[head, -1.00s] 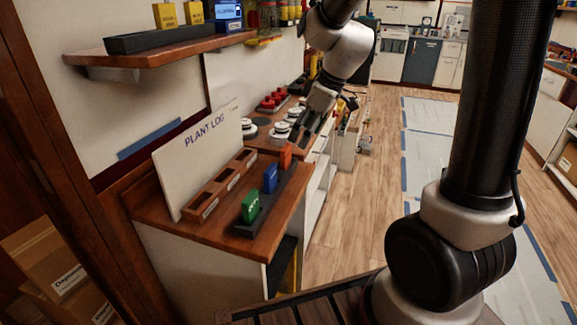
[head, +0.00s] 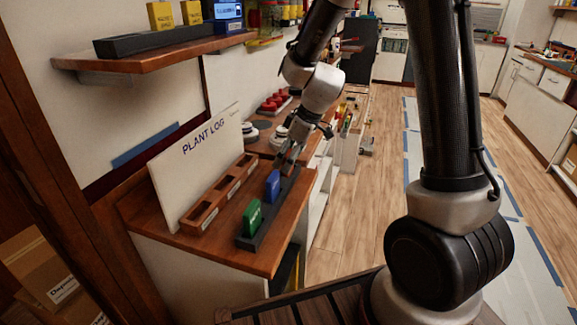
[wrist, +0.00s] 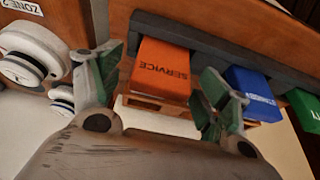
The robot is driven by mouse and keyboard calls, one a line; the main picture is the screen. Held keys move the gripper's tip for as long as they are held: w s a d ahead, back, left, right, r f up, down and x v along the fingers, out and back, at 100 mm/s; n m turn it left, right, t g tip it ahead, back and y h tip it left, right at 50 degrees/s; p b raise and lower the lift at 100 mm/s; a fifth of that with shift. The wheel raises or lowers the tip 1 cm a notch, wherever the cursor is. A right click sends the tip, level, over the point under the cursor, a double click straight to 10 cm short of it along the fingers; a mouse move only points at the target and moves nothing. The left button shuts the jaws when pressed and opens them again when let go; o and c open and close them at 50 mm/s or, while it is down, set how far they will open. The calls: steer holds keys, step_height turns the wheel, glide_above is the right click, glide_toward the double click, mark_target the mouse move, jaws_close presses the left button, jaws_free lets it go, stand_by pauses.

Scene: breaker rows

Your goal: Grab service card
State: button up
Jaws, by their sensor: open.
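The orange card marked SERVICE (wrist: 162,68) stands in the dark rack (wrist: 205,42) and shows between my fingers in the wrist view. My gripper (wrist: 160,92) is open, with one finger on each side of the card; I cannot tell whether either finger touches it. In the head view my gripper (head: 290,155) is over the far end of the rack (head: 262,228) and hides the orange card. The blue STANDBY card (wrist: 250,90) is just right of my right finger. It also shows in the head view (head: 272,185).
A green card (head: 252,216) stands at the rack's near end. A wooden slotted holder (head: 215,195) and the PLANT LOG board (head: 195,165) stand left of the rack. White round knobs (wrist: 30,58) lie left of my gripper.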

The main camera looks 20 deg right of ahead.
steer(key=c, duration=1.1)
